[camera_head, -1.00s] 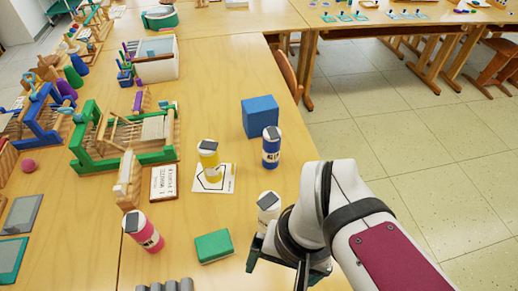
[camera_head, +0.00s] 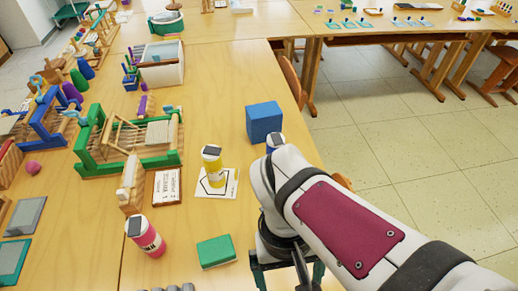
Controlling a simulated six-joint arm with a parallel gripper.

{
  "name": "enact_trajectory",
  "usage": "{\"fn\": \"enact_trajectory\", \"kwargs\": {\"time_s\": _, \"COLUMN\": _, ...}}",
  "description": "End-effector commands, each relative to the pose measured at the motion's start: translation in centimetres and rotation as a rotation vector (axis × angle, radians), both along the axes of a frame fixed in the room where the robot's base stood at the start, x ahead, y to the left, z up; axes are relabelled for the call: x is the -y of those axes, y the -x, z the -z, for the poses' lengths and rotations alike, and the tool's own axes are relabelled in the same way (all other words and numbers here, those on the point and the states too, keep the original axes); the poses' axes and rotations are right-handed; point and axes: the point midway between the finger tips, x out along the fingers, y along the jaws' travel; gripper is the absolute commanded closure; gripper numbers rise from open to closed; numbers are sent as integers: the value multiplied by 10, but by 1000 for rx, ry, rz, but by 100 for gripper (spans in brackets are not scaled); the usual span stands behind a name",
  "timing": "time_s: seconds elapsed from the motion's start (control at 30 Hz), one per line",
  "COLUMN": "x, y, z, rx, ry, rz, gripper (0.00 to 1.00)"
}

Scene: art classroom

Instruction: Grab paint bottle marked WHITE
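My gripper (camera_head: 288,276) points down near the bottom edge of the head view, to the right of a green block. Its two dark green fingers stand well apart, and their tips are cut off or hidden. I see nothing held between them. The white-looking bottle seen earlier is hidden now behind my arm and gripper. Other paint bottles stand upright: a yellow one (camera_head: 214,173) on a white card, and a pink one (camera_head: 151,243) at the lower left. The blue one (camera_head: 273,140) is mostly covered by my arm. No WHITE label is readable.
The green block (camera_head: 216,251) lies close left of my gripper. A blue box (camera_head: 264,121) stands behind the blue bottle. A wooden plaque (camera_head: 167,187) and a green loom (camera_head: 130,145) stand further left. The table's right edge runs under my arm.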

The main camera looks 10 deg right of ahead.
Motion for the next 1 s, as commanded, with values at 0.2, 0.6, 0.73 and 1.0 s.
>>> {"fn": "enact_trajectory", "kwargs": {"time_s": 0.2, "x": -14, "y": -75, "z": 20, "rx": -444, "ry": 546, "rz": -1264, "gripper": 3}}
{"fn": "enact_trajectory", "kwargs": {"time_s": 0.6, "x": -54, "y": -140, "z": 51, "rx": -694, "ry": 945, "rz": -1882, "gripper": 3}}
{"fn": "enact_trajectory", "kwargs": {"time_s": 0.73, "x": -24, "y": -156, "z": 65, "rx": -693, "ry": 942, "rz": -1880, "gripper": 3}}
{"fn": "enact_trajectory", "kwargs": {"time_s": 1.0, "x": 11, "y": -176, "z": 83, "rx": -689, "ry": 942, "rz": -1879, "gripper": 3}}
